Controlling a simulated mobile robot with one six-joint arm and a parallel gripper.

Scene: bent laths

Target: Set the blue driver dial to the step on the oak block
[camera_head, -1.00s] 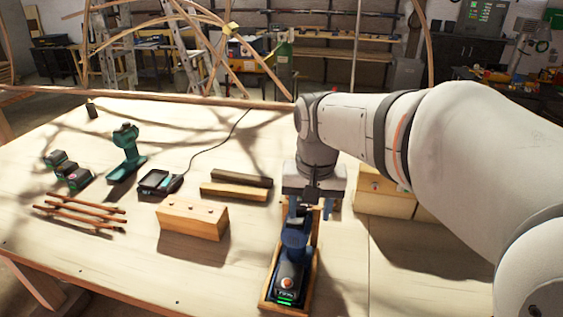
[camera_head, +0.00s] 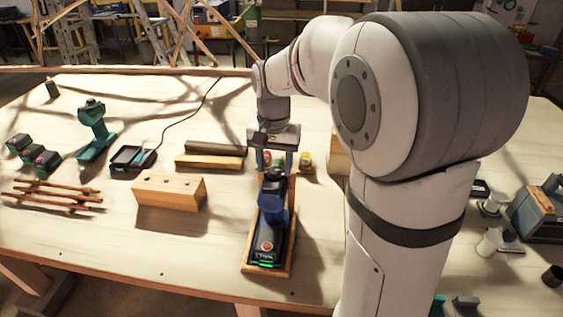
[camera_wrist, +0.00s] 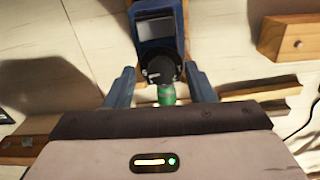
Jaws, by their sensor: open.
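The blue driver (camera_head: 271,200) stands in a shallow wooden tray (camera_head: 253,268) near the table's front edge. Its black battery base carries a red button and a lit green strip. My gripper (camera_head: 275,162) is open at the driver's far, head end, pointing down. In the wrist view the driver (camera_wrist: 158,28) lies ahead, with its black round collar (camera_wrist: 160,70) between the spread blue fingers, a gap showing on both sides. The step marking on the dial is too small to read. The oak block (camera_head: 168,191), with several dark spots on top, stands left of the tray.
A dark bar and a wooden bar (camera_head: 208,161) lie behind the block. A green driver (camera_head: 95,130), a charger (camera_head: 132,158), batteries (camera_head: 40,158) and thin sticks (camera_head: 55,195) are at left. Table between block and tray is clear.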

